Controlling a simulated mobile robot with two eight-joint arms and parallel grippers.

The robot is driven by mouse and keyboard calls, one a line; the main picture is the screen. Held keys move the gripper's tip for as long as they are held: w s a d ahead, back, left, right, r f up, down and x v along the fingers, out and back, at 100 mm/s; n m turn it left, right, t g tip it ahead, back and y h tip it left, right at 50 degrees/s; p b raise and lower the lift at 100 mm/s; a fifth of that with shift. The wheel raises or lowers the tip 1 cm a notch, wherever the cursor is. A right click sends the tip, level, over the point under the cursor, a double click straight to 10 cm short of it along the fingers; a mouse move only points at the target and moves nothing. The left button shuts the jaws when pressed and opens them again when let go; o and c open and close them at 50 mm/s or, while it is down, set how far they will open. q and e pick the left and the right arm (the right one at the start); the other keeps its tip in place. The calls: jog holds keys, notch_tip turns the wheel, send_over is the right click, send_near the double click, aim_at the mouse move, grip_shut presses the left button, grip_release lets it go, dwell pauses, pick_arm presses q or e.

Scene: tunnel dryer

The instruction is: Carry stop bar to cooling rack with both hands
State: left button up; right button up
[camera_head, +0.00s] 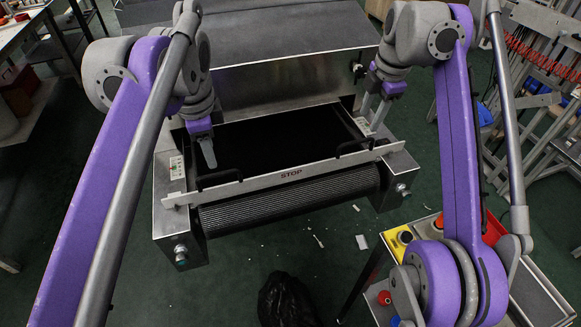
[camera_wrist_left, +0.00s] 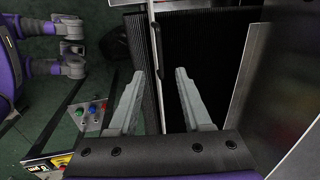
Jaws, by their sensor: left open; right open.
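The stop bar (camera_head: 262,180) is a long pale metal bar marked STOP, lying across the front of the dryer's conveyor above a ribbed roller. It has a black handle near each end: a left one (camera_head: 218,178) and a right one (camera_head: 355,146). My left gripper (camera_head: 206,160) is open and empty above the belt, just behind the left handle. In the left wrist view its open fingers (camera_wrist_left: 157,75) point towards the dark belt, with a black handle (camera_wrist_left: 156,45) close by. My right gripper (camera_head: 372,120) is open and empty, behind the bar's right end. I cannot clearly identify the cooling rack.
The dryer's metal housing (camera_head: 290,82) stands behind the belt. Grey metal frames (camera_head: 530,85) stand at the right. A trolley (camera_head: 540,290) with coloured items is at the lower right, and a black bag (camera_head: 285,300) lies in front. Scraps litter the green floor.

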aim_at(217, 175)
pick_arm(q)
jog(key=f, duration=0.3)
jog(key=w+f, duration=0.1)
jog(key=f, duration=0.3)
jog(key=w+f, duration=0.1)
jog(key=f, duration=0.2)
jog(key=shift+a+f, duration=0.3)
jog(key=shift+f, duration=0.05)
pick_arm(e)
jog(key=f, duration=0.3)
jog(key=w+f, duration=0.1)
jog(key=f, duration=0.3)
jog(key=w+f, duration=0.1)
jog(key=f, duration=0.2)
jog(key=shift+w+a+f, duration=0.1)
jog(key=shift+a+f, duration=0.25)
jog(key=shift+f, duration=0.05)
pick_arm(q)
grip_shut()
pick_arm(e)
grip_shut()
jog(key=shift+r, duration=0.1)
